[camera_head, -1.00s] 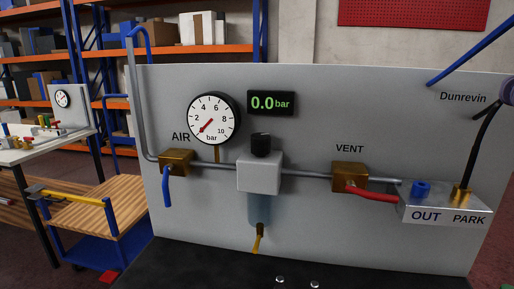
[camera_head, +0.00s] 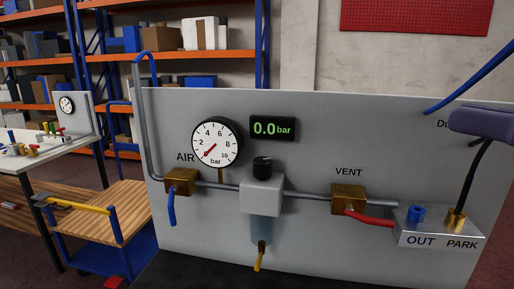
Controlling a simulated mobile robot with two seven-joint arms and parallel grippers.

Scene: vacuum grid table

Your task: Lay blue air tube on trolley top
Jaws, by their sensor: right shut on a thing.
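The blue air tube (camera_head: 468,84) shows at the upper right. It slants from the panel's upper right part up and out of the picture at the right edge. The purple part at the right edge belongs to my right gripper (camera_head: 482,123), below the tube and in front of the panel. It is shut, but its fingertips and the held part of the tube are not clearly seen. The trolley top (camera_head: 88,222), of light wood, is at the lower left, far from this gripper. My left gripper is not in view.
The grey panel (camera_head: 310,150) carries a gauge (camera_head: 214,142), a display reading 0.0 bar, AIR and VENT valves, and OUT and PARK ports. A black hose (camera_head: 472,175) rises from PARK towards the purple part. A yellow-handled item (camera_head: 78,204) lies on the trolley.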

